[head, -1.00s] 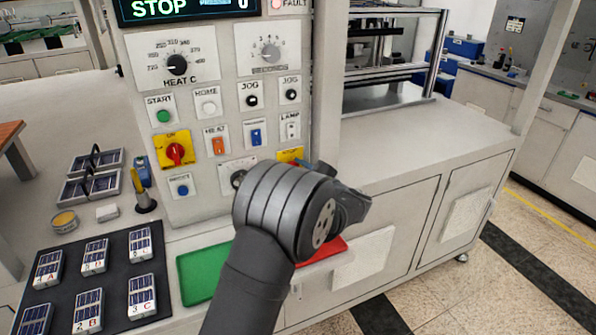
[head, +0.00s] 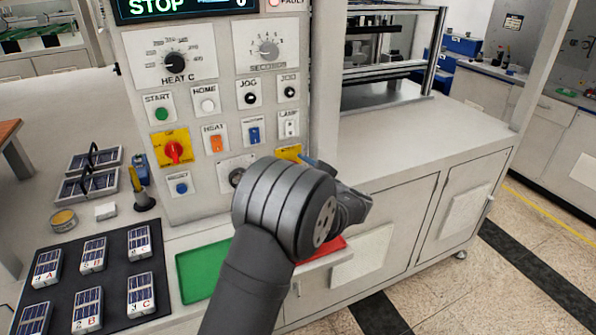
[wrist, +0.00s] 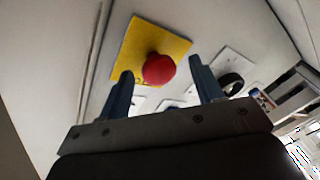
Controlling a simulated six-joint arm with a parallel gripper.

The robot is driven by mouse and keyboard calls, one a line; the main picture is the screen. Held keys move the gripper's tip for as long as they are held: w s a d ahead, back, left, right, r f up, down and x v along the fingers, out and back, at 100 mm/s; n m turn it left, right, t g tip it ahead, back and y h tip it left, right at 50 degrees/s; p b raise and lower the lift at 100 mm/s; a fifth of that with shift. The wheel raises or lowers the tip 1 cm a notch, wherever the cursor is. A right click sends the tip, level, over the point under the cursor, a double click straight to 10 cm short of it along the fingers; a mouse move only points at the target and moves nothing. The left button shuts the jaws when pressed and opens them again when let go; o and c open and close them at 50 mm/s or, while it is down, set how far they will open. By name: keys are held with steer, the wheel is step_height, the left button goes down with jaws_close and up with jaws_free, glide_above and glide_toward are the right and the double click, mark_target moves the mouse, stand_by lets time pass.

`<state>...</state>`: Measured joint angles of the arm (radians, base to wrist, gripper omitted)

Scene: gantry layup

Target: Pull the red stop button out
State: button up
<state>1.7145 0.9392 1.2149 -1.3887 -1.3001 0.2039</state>
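The red stop button (wrist: 159,69) is a round red cap on a yellow plate (wrist: 172,45) on the panel, seen in the wrist view. My gripper (wrist: 160,66) is open, with one blue finger on each side of the button as seen there. I cannot tell whether the fingers touch it. In the head view, only the top of the yellow plate (head: 289,153) shows. My wrist hides the button and most of my gripper; a bit of blue finger shows to the right of the plate.
A second yellow plate with a red rotary knob (head: 174,152) is to the left on the panel. Heat and lamp switches and a black knob (head: 236,177) are close by. A green tray (head: 203,270) and a red tray (head: 330,249) lie below. A bench top (head: 410,130) extends right.

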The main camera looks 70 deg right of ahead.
steer(key=v, duration=1.7)
steer(key=shift+s, duration=0.2)
steer(key=x, duration=1.7)
steer(key=shift+w, duration=0.25)
steer(key=shift+s, duration=0.1)
